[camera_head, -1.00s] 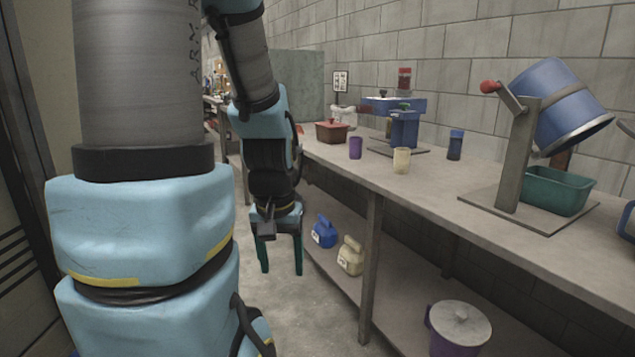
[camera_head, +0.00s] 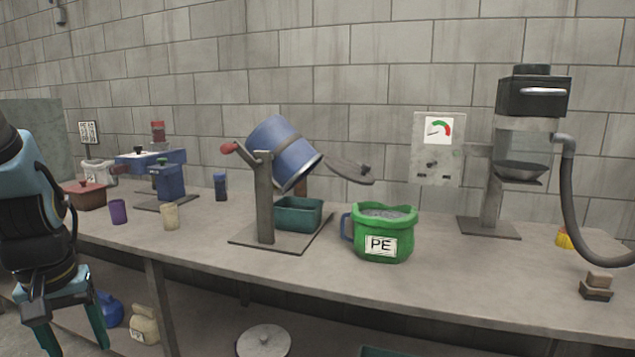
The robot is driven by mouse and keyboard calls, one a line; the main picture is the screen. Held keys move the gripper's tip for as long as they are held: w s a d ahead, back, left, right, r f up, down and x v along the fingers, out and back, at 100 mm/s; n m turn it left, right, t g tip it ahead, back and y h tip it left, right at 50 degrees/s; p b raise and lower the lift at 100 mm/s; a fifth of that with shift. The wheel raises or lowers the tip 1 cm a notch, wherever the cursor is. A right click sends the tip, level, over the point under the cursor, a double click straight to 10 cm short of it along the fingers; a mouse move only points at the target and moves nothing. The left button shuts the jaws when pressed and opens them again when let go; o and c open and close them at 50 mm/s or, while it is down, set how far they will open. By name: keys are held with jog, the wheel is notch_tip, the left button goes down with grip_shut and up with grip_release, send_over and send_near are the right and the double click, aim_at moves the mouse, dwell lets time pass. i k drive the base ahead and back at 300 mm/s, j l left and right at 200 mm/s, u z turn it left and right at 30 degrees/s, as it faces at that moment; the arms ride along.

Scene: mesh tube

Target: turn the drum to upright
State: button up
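The blue drum (camera_head: 277,146) hangs tilted on a grey stand on the bench, its open mouth facing down to the right. A crank with a red knob (camera_head: 228,148) sticks out at the stand's left side. A grey lid (camera_head: 349,170) is held out to the right of the drum's mouth. A green tray (camera_head: 299,213) sits under the drum on the stand's base plate. My gripper (camera_head: 70,335) is at the lower left, in front of the bench and well left of the drum. Its two teal fingers are spread apart and empty, pointing down.
A machine with a hose (camera_head: 533,130) is further right. A purple cup (camera_head: 118,212) and a cream cup (camera_head: 169,216) stand left. The bench front (camera_head: 300,277) is mostly clear.

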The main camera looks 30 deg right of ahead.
aim_at(292, 157)
jog(key=z, duration=1)
